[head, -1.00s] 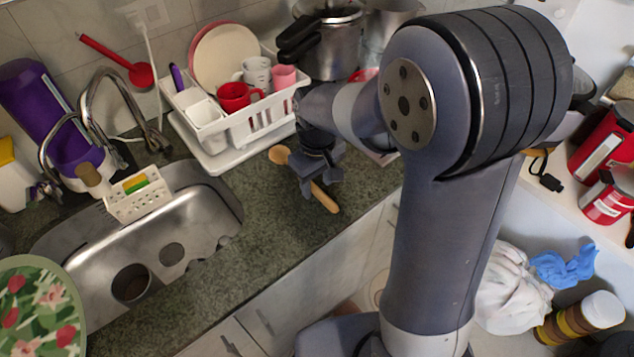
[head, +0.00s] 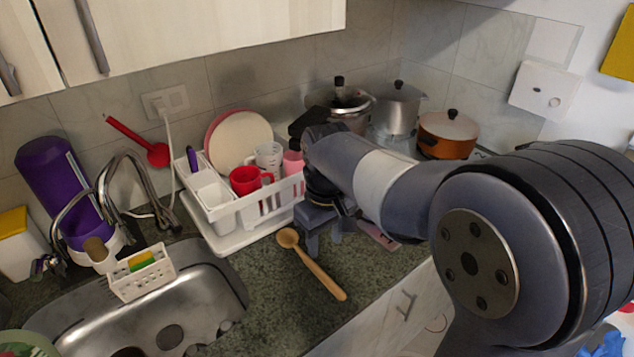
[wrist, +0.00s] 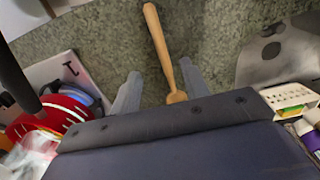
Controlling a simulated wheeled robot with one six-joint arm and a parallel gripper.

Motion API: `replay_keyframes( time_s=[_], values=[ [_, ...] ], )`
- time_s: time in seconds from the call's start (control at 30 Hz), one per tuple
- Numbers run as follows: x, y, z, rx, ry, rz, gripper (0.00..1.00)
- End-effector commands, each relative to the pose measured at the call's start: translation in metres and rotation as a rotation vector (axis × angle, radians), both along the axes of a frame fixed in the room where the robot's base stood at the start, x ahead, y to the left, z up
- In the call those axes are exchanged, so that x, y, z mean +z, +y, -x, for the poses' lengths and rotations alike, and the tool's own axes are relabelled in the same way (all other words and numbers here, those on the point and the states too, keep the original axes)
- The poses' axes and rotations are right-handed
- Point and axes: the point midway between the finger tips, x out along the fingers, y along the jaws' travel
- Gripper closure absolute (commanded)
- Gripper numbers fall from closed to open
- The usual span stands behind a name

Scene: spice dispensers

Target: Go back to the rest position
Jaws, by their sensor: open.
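My gripper (head: 325,238) is in the head view at the front right corner of the dish rack, above the counter (head: 262,300). In the wrist view its two fingers (wrist: 162,84) are spread apart with nothing gripped. A wooden spoon (head: 318,270) lies on the counter just in front of the gripper, bowl end toward the rack. In the wrist view the spoon (wrist: 158,38) shows between the fingers, below them. My forearm hides part of the counter behind the gripper.
The white dish rack (head: 262,212) with plates and cups stands close to the left of my gripper. A sink (head: 190,300) is at lower left. Pots, including an orange one (head: 447,137), stand behind my arm. Cabinets (head: 200,35) hang above.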

Motion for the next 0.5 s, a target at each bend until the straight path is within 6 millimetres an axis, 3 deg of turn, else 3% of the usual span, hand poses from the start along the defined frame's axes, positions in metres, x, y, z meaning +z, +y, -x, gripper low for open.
replay_keyframes(
  time_s=[0.5],
  values=[
    [-0.094,0.000,0.001,0.000,0.005,0.001,0.56]
  ],
)
